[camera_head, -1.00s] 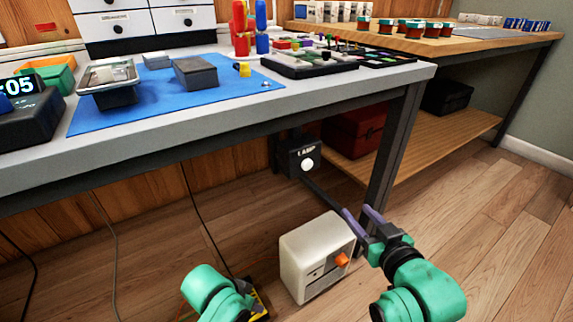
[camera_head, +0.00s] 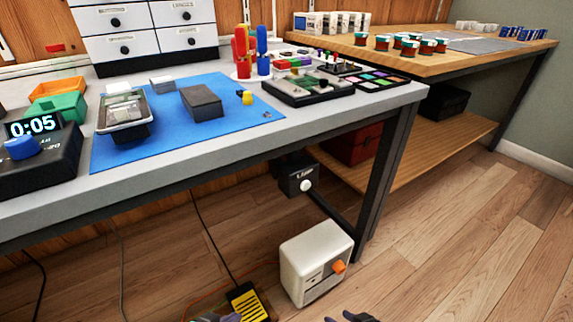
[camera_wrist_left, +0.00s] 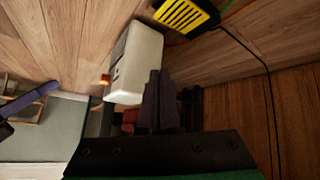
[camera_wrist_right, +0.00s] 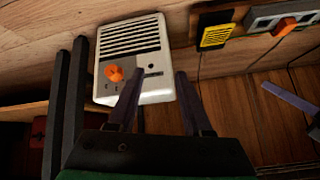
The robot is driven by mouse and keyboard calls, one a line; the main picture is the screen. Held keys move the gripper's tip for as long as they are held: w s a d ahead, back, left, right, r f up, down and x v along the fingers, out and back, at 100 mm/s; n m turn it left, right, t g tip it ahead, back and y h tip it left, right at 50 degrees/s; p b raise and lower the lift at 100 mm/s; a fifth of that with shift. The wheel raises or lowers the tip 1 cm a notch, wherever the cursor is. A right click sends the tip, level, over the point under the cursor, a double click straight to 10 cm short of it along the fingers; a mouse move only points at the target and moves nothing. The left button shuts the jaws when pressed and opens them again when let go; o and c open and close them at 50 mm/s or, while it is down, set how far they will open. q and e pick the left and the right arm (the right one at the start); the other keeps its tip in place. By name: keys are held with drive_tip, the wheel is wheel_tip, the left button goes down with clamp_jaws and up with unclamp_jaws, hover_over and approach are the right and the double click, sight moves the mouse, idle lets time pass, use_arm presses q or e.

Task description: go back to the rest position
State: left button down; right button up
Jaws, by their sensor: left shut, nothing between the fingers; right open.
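My left gripper (camera_head: 225,317) barely shows at the bottom edge of the head view. In the left wrist view its two dark fingers (camera_wrist_left: 162,100) are together with nothing between them. My right gripper (camera_head: 350,317) also just enters the bottom edge, further right. In the right wrist view its fingers (camera_wrist_right: 160,105) are apart and empty, with the white box beyond them. Both grippers are low, in front of the bench and below its top. Most of both arms is out of the head view.
A white box with an orange knob (camera_head: 317,262) stands on the floor near a yellow-and-black slotted item (camera_head: 248,302). The grey bench (camera_head: 230,150) carries a blue mat (camera_head: 170,142), a clock (camera_head: 35,150) and trays. Wooden floor at right (camera_head: 450,240) is clear.

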use_arm(q)
drive_tip(key=s+d+r+n+t+h+p, duration=0.1)
drive_tip(key=s+d+r+t+h+p, duration=0.2)
drive_tip(key=d+r+p, duration=0.35)
use_arm(e)
drive_tip(key=s+a+r+m+t+y, duration=0.1)
drive_tip(key=s+a+r+t+y, duration=0.2)
drive_tip(key=a+r, duration=0.35)
use_arm(q)
drive_tip(key=s+a+r+g+y+p, duration=0.3)
drive_tip(key=s+a+g+y+p, duration=0.4)
drive_tip(key=s+a+p, duration=1.2)
drive_tip(key=s+g+p, duration=0.1)
drive_tip(key=g+p, duration=0.1)
drive_tip(key=p, duration=1.4)
drive_tip(key=shift+s+a+r+p, duration=0.15)
drive_tip(key=shift+r+p, duration=0.05)
drive_tip(key=shift+p, duration=0.15)
use_arm(e)
drive_tip(key=s+d+r+g+h, duration=0.3)
drive_tip(key=s+d+g+h, duration=0.4)
drive_tip(key=s+d, duration=1.2)
drive_tip(key=shift+s+d+r+g, duration=0.2)
drive_tip(key=shift+s+g, duration=0.45)
drive_tip(key=shift+g, duration=0.55)
drive_tip(key=shift+n, duration=0.3)
